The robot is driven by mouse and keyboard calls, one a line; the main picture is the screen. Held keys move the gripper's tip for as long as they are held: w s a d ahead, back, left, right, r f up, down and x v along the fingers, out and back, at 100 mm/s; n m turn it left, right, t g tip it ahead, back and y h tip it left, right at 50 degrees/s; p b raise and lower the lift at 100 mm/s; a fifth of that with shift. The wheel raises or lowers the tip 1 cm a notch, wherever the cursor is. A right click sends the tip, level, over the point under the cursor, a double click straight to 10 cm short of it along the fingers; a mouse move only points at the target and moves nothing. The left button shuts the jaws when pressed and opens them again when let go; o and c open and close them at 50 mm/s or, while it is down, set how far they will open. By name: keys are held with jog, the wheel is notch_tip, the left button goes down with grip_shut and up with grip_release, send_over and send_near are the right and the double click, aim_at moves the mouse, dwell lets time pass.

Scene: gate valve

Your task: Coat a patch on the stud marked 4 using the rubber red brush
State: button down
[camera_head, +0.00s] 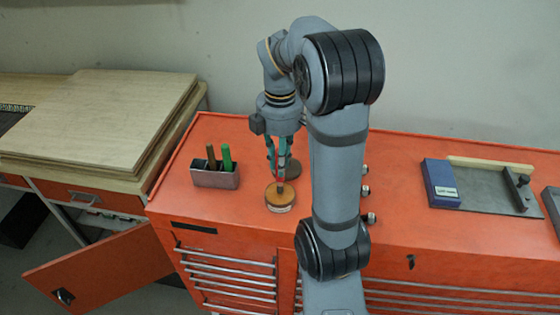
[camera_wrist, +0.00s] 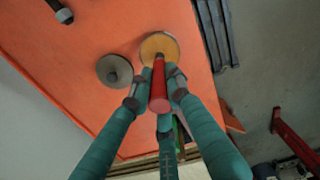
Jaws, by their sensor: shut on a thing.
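My gripper (camera_head: 279,172) points down over the left part of the orange cabinet top, with its teal fingers closed around the red brush (camera_wrist: 159,85). In the wrist view the fingers (camera_wrist: 158,88) flank the red handle. The brush's dark far end is over the middle of a round tan-topped pot (camera_wrist: 167,43). This pot (camera_head: 280,204) is also right below my gripper in the head view; I cannot tell whether the brush touches it. Several metal studs (camera_head: 366,190) stick out right of my arm. I cannot read a number 4 on any; my arm may hide others.
A grey round piece (camera_wrist: 114,70) lies beside the pot. A metal box (camera_head: 214,179) holds a brown and a green handle to the left. A blue block (camera_head: 441,183) and grey plate (camera_head: 490,189) lie at right. A cabinet door (camera_head: 100,268) hangs open at lower left.

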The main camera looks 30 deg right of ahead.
jog(key=shift+f+b, duration=0.35)
jog(key=shift+f, duration=0.25)
dwell(1.2)
notch_tip(320, 180, up, 7)
jog(key=p, duration=0.7)
jog(key=shift+r, duration=0.1)
dwell(0.7)
